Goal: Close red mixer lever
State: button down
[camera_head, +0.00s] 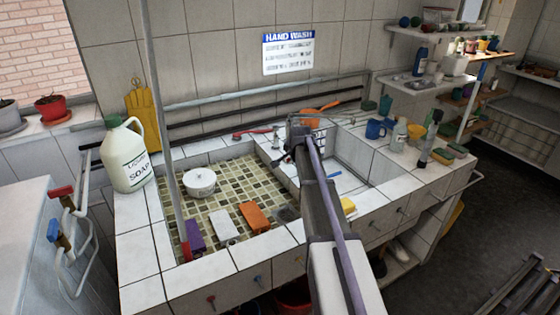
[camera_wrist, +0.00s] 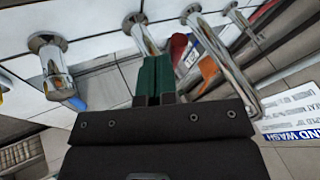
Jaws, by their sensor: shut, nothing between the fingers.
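A red lever (camera_head: 252,132) lies along the back edge of the sink, left of a chrome tap fitting (camera_head: 276,138), in the head view. In the wrist view a red piece (camera_wrist: 178,48) shows among chrome pipes, just past my fingertips; part of it is hidden. My gripper (camera_wrist: 153,76) has green fingertips pressed together with nothing between them. The fingertips are close to a chrome fitting (camera_wrist: 142,30); I cannot tell whether they touch it. In the head view my arm reaches over the sink and hides part of the tap area.
The tiled basin holds a white pot (camera_head: 200,184), a purple block (camera_head: 195,235), a white block (camera_head: 223,224) and an orange block (camera_head: 254,217). A soap jug (camera_head: 126,155) stands on the left rim. An orange item (camera_head: 318,109) is behind my arm. Mugs and bottles stand right.

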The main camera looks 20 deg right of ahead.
jog(key=shift+w+a, duration=0.15)
jog(key=shift+w, duration=0.3)
dwell(0.4)
jog(key=s+f+p+v, duration=0.1)
jog(key=s+p+v, duration=0.1)
jog(key=p+v, duration=0.7)
jog(key=v, duration=0.3)
jog(key=shift+a, duration=0.3)
jog(key=shift+s, duration=0.1)
